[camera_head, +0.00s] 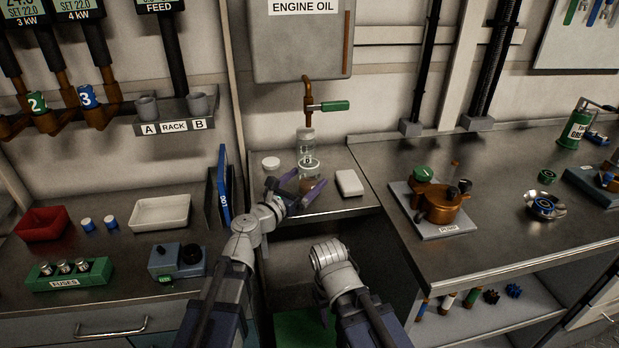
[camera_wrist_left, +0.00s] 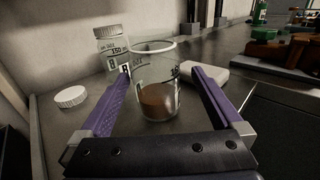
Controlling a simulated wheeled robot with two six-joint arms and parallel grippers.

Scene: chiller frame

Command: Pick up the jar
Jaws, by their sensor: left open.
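A clear glass jar (camera_head: 307,146) with a printed label stands upright below the engine oil tap. It also shows at the back left of the left wrist view (camera_wrist_left: 112,46). In front of it stands a clear open beaker (camera_wrist_left: 155,75) with brown contents in the bottom; in the head view the beaker (camera_head: 308,184) is partly hidden. My left gripper (camera_head: 301,185) is open, its purple fingers on either side of the beaker, with gaps visible between fingers and glass. The labelled jar is beyond the fingertips. My right arm shows at bottom centre, but its fingers are not visible.
A white round lid (camera_head: 271,163) lies left of the jar, and a white block (camera_head: 349,183) lies to the right. The brass tap with a green handle (camera_head: 335,106) hangs above the jar. Blue upright folders (camera_head: 223,185) stand left of my left gripper.

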